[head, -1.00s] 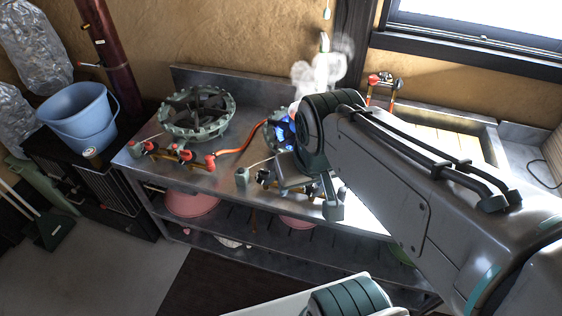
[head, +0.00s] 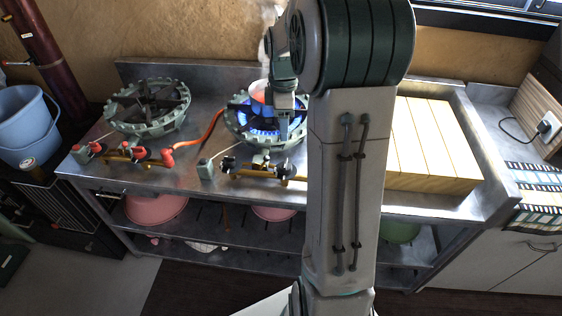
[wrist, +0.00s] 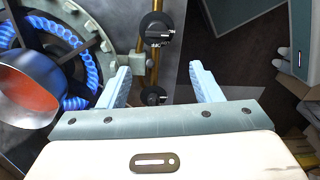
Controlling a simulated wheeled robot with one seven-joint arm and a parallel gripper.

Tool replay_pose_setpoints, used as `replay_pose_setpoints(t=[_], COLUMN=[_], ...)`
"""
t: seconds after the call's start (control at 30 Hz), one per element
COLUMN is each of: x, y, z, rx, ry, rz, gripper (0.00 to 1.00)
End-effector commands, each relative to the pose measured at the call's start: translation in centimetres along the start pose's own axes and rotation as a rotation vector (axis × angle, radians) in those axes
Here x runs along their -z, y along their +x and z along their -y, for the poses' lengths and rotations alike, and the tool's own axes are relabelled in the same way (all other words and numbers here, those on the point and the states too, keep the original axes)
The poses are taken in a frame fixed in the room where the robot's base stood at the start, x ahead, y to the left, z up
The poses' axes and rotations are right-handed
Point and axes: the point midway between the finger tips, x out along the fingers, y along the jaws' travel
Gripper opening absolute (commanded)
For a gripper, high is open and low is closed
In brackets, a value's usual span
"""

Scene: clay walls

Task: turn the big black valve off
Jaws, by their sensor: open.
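In the wrist view, a big black valve (wrist: 155,28) sits on a brass gas pipe, ahead of my fingertips. A smaller black valve (wrist: 153,95) shows lower on the pipe, in the space between my fingers. My gripper (wrist: 162,85) is open and empty, its two pale blue fingers apart. In the head view, two black valves show on the front of the right burner (head: 265,125), one at left (head: 228,163) and one at right (head: 283,170). I cannot surely tell their sizes there. The burner is lit with blue flames. My arm hides part of it.
A pot (wrist: 30,90) stands over the flames, close left of my gripper. An unlit burner (head: 148,105) with red valves (head: 168,157) is at left on the metal counter. An orange hose (head: 212,130) runs between burners. Wooden boards (head: 430,145) lie at right.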

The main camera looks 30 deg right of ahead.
Motion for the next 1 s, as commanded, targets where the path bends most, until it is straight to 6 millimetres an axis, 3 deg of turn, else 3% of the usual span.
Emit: replay_pose_setpoints(t=[0.27, 0.73, 1.0], x=[-0.5, -0.4, -0.4], y=[2.6, 12.0, 14.6], z=[-0.8, -0.6, -0.6], rx=[0.019, 0.02, 0.016], ry=[-0.046, -0.045, -0.043], rz=[-0.002, -0.003, -0.003], gripper=[0.59, 0.59, 0.59])
